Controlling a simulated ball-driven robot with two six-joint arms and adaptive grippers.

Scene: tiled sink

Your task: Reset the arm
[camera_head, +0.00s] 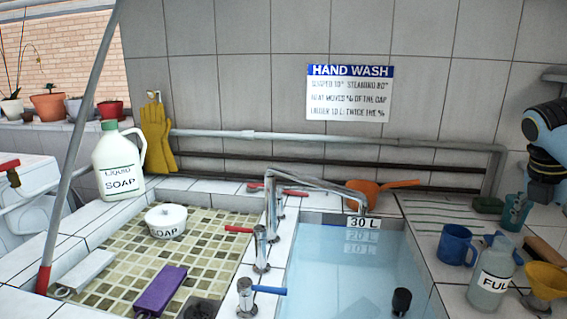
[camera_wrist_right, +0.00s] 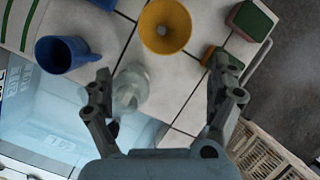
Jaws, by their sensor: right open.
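My right arm (camera_head: 545,140) comes in at the right edge of the head view, above the right counter. In the right wrist view my right gripper (camera_wrist_right: 163,98) is open, its two fingers spread wide with nothing held. A translucent bottle (camera_wrist_right: 130,88) stands below, beside the left-hand finger; it seems to be the bottle marked "FULL" (camera_head: 489,286) in the head view. My left gripper is in neither view.
A blue mug (camera_head: 456,245), a yellow funnel (camera_head: 546,281) and a teal cup (camera_head: 515,212) crowd the right counter. The water-filled basin (camera_head: 340,275) lies left of them. Taps (camera_head: 262,248), a soap jug (camera_head: 118,165) and a purple block (camera_head: 160,291) are farther left.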

